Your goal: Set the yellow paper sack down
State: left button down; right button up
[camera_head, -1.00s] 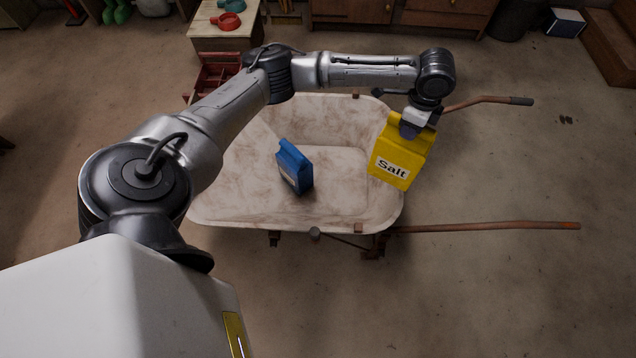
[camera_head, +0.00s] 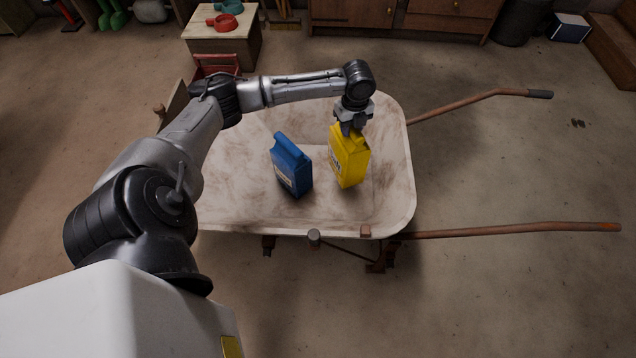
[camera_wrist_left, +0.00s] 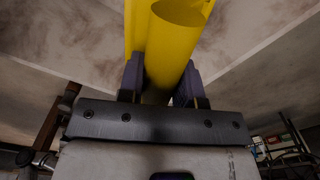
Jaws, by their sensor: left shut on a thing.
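The yellow paper sack (camera_head: 349,162) is upright inside the wheelbarrow tray (camera_head: 399,205), right of a blue paper sack (camera_head: 291,167). My left gripper (camera_head: 352,131) is shut on the folded top of the yellow sack, from above. In the left wrist view, the yellow sack (camera_wrist_left: 172,40) sits between the two dark fingers of the left gripper (camera_wrist_left: 160,82). I cannot tell whether the sack's bottom touches the tray floor. My right gripper is not in view.
The blue sack stands close by on the left, with a small gap between the sacks. The wheelbarrow handles (camera_head: 500,231) reach out to the right. Tray floor around the sacks is bare.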

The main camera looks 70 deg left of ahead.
pick_arm(q)
jog(key=shift+s+a+f+b, duration=0.1)
jog(key=shift+a+f+b, duration=0.3)
jog(key=shift+f, duration=0.3)
notch_tip(320, 180, down, 9)
jog(key=b, duration=0.2)
jog(key=shift+b, duration=0.4)
jog(key=c, duration=1.2)
grip_release()
jog(key=shift+s+f, duration=0.1)
jog(key=shift+f, duration=0.15)
jog(key=o, duration=0.3)
jog(key=shift+r, duration=0.1)
jog(key=shift+o, duration=0.6)
